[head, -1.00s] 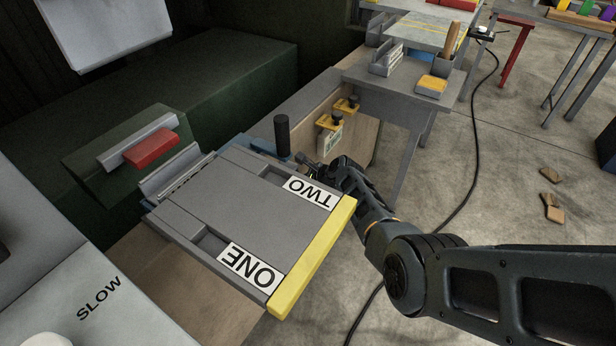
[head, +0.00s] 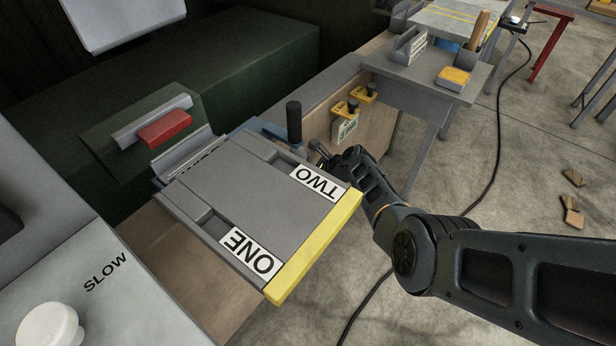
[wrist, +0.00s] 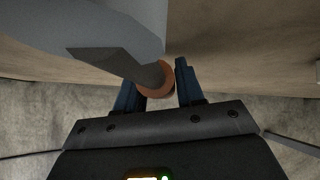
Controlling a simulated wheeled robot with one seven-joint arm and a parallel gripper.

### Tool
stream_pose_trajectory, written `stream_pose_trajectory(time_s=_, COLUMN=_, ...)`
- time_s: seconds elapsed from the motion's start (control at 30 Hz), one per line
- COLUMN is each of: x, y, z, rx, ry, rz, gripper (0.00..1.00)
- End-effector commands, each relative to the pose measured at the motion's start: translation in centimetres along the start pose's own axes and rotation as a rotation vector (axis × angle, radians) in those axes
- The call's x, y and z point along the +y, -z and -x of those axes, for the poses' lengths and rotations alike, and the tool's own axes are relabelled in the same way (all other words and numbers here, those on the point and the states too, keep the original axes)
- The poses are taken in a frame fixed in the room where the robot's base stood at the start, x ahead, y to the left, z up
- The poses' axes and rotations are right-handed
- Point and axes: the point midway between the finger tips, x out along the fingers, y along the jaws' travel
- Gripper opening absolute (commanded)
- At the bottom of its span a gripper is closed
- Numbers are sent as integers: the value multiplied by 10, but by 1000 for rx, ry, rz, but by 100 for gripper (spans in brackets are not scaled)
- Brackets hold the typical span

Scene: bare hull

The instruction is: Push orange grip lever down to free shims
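In the wrist view, a grey rod with an orange-brown round grip (wrist: 155,80) at its end reaches in from the upper left. My gripper (wrist: 158,82) has its two dark blue fingers apart, with the grip at the gap between them. The rod and grip cover part of the left finger. Whether either finger touches the grip is unclear. In the head view, my gripper (head: 322,152) is beside the far right corner of the grey plate (head: 240,180) marked ONE and TWO. The orange grip cannot be made out there, and no shims can be identified.
A black upright handle (head: 294,122) stands just left of my gripper. The plate has a yellow front edge (head: 315,245). Yellow clamps (head: 352,107) sit on the wooden panel behind. A red-handled block (head: 165,128) and a white knob (head: 48,328) are at left.

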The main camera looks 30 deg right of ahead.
Motion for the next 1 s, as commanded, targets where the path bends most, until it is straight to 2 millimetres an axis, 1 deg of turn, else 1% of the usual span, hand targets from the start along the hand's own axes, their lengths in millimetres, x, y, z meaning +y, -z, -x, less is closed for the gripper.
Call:
stream_pose_trajectory(time_s=0.03, x=1, y=1, z=0, rx=1, ry=-1, rz=0, gripper=42)
stream_pose_trajectory(time_s=0.17, x=0, y=0, z=0, rx=0, ry=0, rz=0, gripper=55)
stream_pose_trajectory(time_s=0.47, x=-1, y=-1, z=3, rx=-1, ry=2, rz=0, gripper=55)
stream_pose_trajectory(time_s=0.57, x=-1, y=-2, z=12, rx=-1, ry=3, rz=1, gripper=55)
stream_pose_trajectory(time_s=0.8, x=-1, y=-2, z=45, rx=-1, ry=4, rz=1, gripper=55)
stream_pose_trajectory(time_s=1.0, x=-1, y=0, z=68, rx=0, ry=2, rz=1, gripper=55)
